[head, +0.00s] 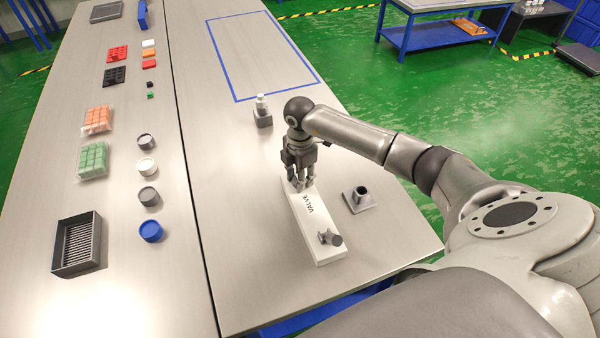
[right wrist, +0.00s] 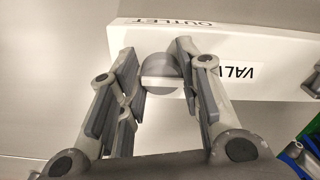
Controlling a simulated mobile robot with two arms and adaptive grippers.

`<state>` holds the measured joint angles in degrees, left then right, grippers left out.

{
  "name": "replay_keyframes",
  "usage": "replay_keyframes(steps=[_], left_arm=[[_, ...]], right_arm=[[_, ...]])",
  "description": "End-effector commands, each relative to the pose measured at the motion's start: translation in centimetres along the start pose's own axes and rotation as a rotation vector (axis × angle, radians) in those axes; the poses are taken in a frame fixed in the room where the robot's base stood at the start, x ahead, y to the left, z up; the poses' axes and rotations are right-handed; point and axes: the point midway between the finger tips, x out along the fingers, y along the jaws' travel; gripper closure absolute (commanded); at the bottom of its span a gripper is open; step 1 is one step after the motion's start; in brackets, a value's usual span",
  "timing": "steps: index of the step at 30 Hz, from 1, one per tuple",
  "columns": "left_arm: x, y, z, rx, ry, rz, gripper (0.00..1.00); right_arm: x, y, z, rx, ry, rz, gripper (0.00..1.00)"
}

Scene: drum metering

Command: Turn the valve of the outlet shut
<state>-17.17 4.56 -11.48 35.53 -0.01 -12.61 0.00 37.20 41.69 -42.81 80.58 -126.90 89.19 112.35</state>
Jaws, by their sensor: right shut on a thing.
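The white outlet block (head: 322,250) lies on the table at centre, with "VALVE" printed on its top. In the right wrist view the block (right wrist: 285,45) also bears "OUTLET" on a side. A round grey valve knob with a light bar across it (right wrist: 160,82) sits at its far end. My right gripper (head: 299,186) reaches down over that end and is shut on the valve, its fingers on either side of the knob in the right wrist view (right wrist: 163,80). In the head view the gripper hides the knob. A dark grey spout (head: 330,238) is at the near end. My left gripper is out of view.
A grey holder with a short tube (head: 360,198) stands right of the block. A small bottle on a dark stand (head: 262,110) is behind the gripper. Cups, trays and a dark slotted box (head: 78,245) are on the left table. The blue-outlined area (head: 250,99) is empty.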

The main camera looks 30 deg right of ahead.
Motion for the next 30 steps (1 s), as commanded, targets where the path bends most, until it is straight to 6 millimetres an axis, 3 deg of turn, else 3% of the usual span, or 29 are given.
replay_keyframes(steps=[9, 10, 15, 25, 30], left_arm=[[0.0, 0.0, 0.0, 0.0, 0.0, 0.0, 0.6], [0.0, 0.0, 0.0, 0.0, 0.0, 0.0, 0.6], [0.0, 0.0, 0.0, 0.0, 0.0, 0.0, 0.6], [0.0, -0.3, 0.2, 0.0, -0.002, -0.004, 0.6], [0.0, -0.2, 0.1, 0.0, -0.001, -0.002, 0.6]], right_arm=[[-0.1, 0.1, 0.1, 0.004, -0.001, 0.004, 0.91], [-0.1, 0.1, 0.1, 0.004, -0.001, 0.004, 0.66], [-0.1, 0.1, 0.1, 0.003, -0.001, 0.003, 0.46], [-0.2, 0.1, 0.0, 0.001, 0.0, 0.002, 0.46], [-2.3, 0.2, 0.1, 0.001, -0.001, 0.006, 0.46]])
